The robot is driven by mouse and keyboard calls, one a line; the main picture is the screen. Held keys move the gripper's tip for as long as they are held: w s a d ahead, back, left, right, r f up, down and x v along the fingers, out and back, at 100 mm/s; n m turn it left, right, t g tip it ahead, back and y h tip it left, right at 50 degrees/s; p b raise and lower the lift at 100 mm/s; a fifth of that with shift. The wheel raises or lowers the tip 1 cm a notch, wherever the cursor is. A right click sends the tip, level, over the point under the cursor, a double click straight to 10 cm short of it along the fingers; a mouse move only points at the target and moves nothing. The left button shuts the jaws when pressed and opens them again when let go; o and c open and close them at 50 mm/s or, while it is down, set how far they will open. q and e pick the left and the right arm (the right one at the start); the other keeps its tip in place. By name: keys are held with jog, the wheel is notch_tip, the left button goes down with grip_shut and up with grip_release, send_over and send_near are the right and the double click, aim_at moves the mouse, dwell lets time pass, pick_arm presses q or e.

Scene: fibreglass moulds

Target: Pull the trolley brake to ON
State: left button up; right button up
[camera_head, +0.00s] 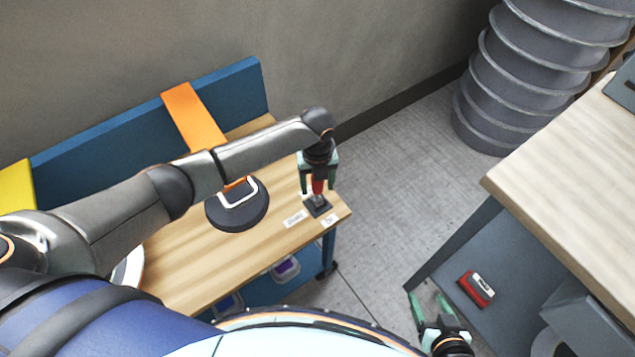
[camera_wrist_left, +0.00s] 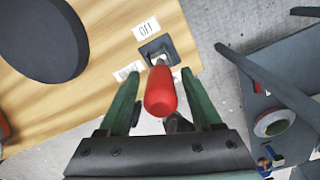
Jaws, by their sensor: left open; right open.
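The brake lever has a red handle (camera_head: 318,187) on a dark base plate (camera_head: 317,205) at the right end of the wooden trolley top (camera_head: 180,275). My left gripper (camera_head: 319,182) is above the plate, with its green fingers either side of the handle. In the left wrist view the red handle (camera_wrist_left: 161,92) stands between the open fingers (camera_wrist_left: 160,76), with gaps on both sides. An OFF label (camera_wrist_left: 146,28) lies beside the plate (camera_wrist_left: 158,50); another label (camera_wrist_left: 127,71) is partly hidden by a finger. My right gripper (camera_head: 428,306) is open and empty at the bottom.
A dark round base (camera_head: 238,215) with a white-rimmed square stands left of the lever. A blue panel with an orange strip (camera_head: 190,112) runs behind. Right are a workbench (camera_head: 575,160) and, below it, a red object (camera_head: 476,289). Floor lies between.

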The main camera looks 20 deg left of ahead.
pick_arm(q)
jog(key=shift+c, duration=0.4)
grip_shut()
dwell(0.9)
